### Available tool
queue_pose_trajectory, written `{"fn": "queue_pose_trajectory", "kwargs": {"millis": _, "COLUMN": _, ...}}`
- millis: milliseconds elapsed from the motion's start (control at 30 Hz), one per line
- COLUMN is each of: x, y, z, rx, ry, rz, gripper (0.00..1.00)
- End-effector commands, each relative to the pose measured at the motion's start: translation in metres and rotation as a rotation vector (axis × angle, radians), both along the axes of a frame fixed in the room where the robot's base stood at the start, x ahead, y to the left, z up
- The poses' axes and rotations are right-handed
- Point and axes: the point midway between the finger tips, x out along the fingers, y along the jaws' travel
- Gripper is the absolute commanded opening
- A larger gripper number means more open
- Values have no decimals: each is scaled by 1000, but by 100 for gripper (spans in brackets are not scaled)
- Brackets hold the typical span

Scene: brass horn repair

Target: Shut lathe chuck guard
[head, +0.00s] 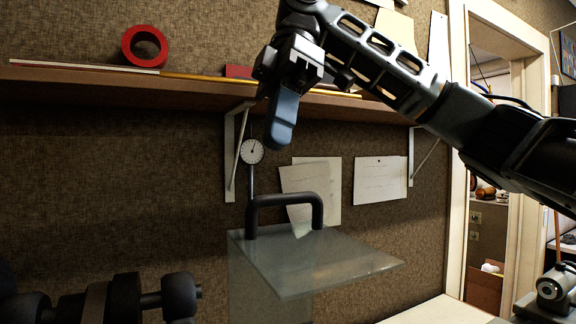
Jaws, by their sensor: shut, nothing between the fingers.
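The lathe chuck guard (320,262) is a clear, greenish panel at the lower middle of the head view. Its top plate lies roughly level, and a clear side (258,290) drops below it. A dark bar handle (285,199) stands up from the top plate. Dark lathe parts (125,298) show at the lower left, apart from the guard in the picture. My gripper (279,140) is shut and empty, pointing down above the handle and apart from it. The lower part of the guard is cut off by the frame edge.
A wooden shelf (90,88) runs along the wall behind my gripper, with a red roll (144,46) and rods on it. A dial gauge (252,151) is behind the handle. Papers (381,180) hang on the wall. A doorway opens at the right.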

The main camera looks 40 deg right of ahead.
Motion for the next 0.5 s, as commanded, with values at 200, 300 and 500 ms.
{"fn": "queue_pose_trajectory", "kwargs": {"millis": 200, "x": -17, "y": 10, "z": -27, "rx": -3, "ry": -1, "rz": -2, "gripper": 0}}
{"fn": "queue_pose_trajectory", "kwargs": {"millis": 300, "x": -26, "y": 12, "z": -33, "rx": -3, "ry": -1, "rz": -1, "gripper": 0}}
{"fn": "queue_pose_trajectory", "kwargs": {"millis": 500, "x": -37, "y": 15, "z": -41, "rx": -1, "ry": 0, "rz": -1, "gripper": 0}}
